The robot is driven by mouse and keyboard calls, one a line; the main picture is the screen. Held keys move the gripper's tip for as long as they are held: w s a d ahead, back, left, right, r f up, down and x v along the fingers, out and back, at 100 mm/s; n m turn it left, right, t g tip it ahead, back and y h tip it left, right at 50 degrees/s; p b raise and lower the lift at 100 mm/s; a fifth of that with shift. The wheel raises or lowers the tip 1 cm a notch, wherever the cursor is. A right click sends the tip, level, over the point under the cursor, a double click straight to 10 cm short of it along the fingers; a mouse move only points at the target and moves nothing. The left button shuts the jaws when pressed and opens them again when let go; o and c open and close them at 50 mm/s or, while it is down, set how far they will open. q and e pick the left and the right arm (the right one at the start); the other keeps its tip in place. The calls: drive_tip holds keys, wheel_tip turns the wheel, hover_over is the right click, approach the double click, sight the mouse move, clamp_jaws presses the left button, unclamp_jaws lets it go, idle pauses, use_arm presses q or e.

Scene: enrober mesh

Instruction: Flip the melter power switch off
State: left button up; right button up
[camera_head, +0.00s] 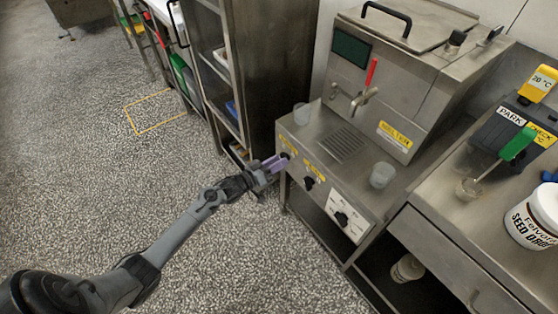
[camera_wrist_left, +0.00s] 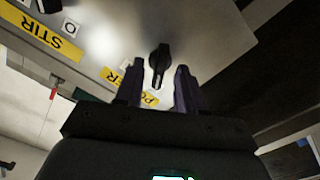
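The steel melter (camera_head: 385,95) has a yellow MELTER label and a front panel with black rotary knobs. In the left wrist view, the black power switch knob (camera_wrist_left: 159,62) is on the pale panel by a yellow label (camera_wrist_left: 150,99) partly hidden by my fingers. My left gripper (camera_head: 276,162) is at the left end of that panel and hides the power switch in the head view. In the left wrist view its purple fingers (camera_wrist_left: 158,82) are open, one on each side of the knob's lower end; contact cannot be told. My right gripper is not in view.
A middle knob (camera_head: 309,182) and a right knob (camera_head: 341,218) are on the same panel. Clear cups (camera_head: 382,175) stand on the melter's ledge. A steel shelf rack (camera_head: 270,65) stands left of the melter. The speckled floor (camera_head: 80,160) is mostly open.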

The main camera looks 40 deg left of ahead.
use_arm(q)
drive_tip(key=p+v, duration=0.3)
drive_tip(key=v, duration=0.6)
drive_tip(key=shift+s+p, duration=0.4)
drive_tip(key=shift+a, duration=0.1)
